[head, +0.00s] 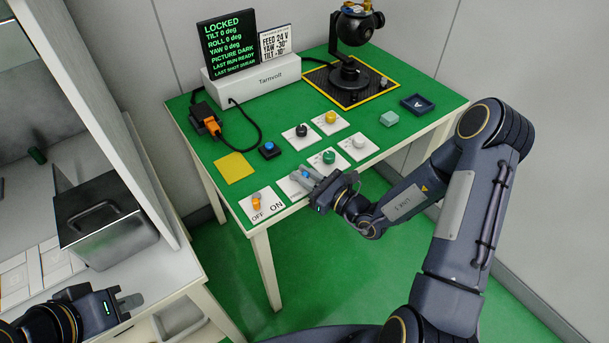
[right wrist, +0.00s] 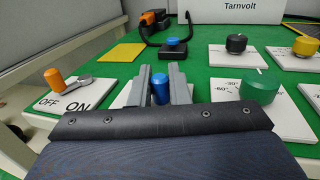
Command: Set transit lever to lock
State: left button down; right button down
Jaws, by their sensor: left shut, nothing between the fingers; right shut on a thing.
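The transit lever has a blue handle (right wrist: 160,90) and stands on a white plate (head: 291,190) at the front edge of the green table. My right gripper (head: 308,178) is shut on the blue handle, with one finger on each side in the right wrist view. The gripper hides much of the plate and its lettering. The black screen (head: 228,48) reads LOCKED, with tilt, roll and yaw at 0 deg and PICTURE DARK. My left gripper (head: 130,301) is shut and empty at the lower left, away from the green table.
An orange-handled switch (head: 256,203) marked OFF and ON stands left of the lever. A blue button (head: 269,149) and several knobs (head: 329,158) lie behind and to the right. The gimbal camera (head: 350,72) stands at the back. A grey metal box (head: 105,240) is at left.

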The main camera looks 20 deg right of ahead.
jog(key=shift+w+d+n+g+y, duration=0.1)
jog(key=shift+w+n+g+y, duration=0.05)
jog(key=shift+n+g+y, duration=0.55)
jog(key=c, duration=1.4)
grip_release()
jog(key=shift+c, duration=0.2)
jog(key=v, duration=0.8)
jog(key=shift+b, duration=0.4)
